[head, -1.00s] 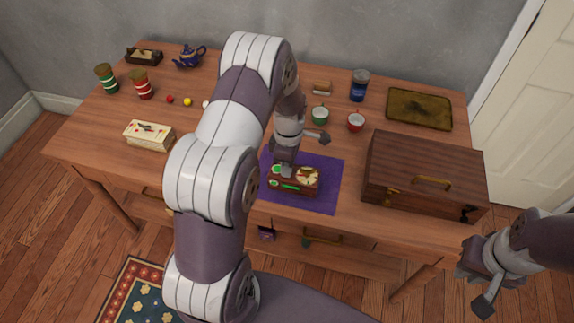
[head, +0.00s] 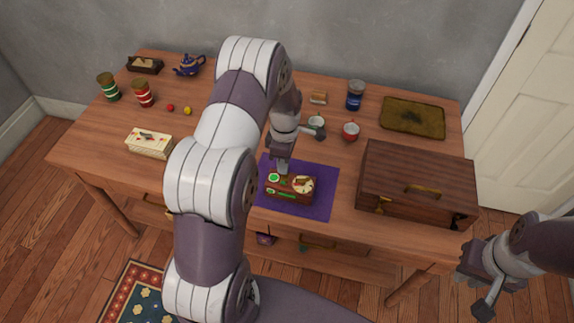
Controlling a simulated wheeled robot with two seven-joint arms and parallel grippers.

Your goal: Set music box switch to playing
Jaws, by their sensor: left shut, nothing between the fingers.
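The music box (head: 291,188) is a small red-brown wooden box with a round cream dial at its right, a green round spot at its upper left and a green strip on its front. It rests on a purple mat (head: 322,205). My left gripper (head: 282,171) is shut and empty, pointing down at the box's back left part; I cannot tell whether it touches the box. The switch's position is too small to tell. My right gripper (head: 478,288) is at the lower right, off the table; its finger opening is unclear.
A large wooden chest (head: 416,187) stands right of the mat. Behind are a red cup (head: 350,131), a pale cup (head: 316,122), a blue jar (head: 355,95) and a dark tray (head: 412,117). A cream box (head: 149,143) is at the left. My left arm hides the table's middle.

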